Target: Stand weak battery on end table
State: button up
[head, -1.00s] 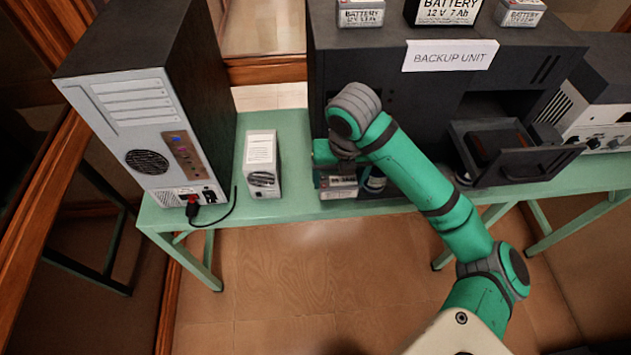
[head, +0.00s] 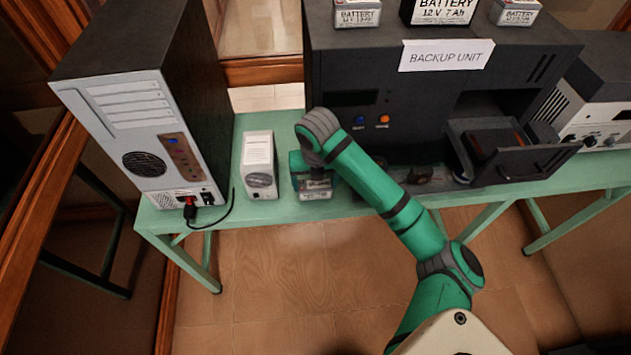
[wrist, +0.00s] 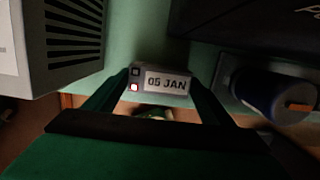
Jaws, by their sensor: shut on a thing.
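My gripper (head: 310,172) is shut on a small grey battery (head: 316,192) near the front edge of the green table (head: 262,212). In the wrist view the battery (wrist: 162,80) sits between the two fingers of my gripper (wrist: 160,98); its face reads "05 JAN" and a small red light glows at its left. I cannot tell whether its bottom touches the table. My arm hides part of the battery's surroundings in the head view.
A white box (head: 259,168) stands just left of the battery, beside a computer tower (head: 140,120). The black backup unit (head: 420,75), with an open drawer (head: 515,155), stands behind and right. A blue cylinder (wrist: 268,92) lies right of the fingers. Several batteries top the unit.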

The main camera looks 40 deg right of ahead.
aim_at(316, 190)
jog(key=shift+f, duration=0.15)
jog(key=o, duration=1.5)
jog(key=shift+o, duration=0.2)
jog(key=shift+w+r, duration=0.1)
jog(key=shift+r, duration=0.4)
notch_tip(316, 190, up, 11)
jog(key=s, duration=0.2)
jog(key=shift+a, duration=0.45)
jog(key=shift+w, duration=0.15)
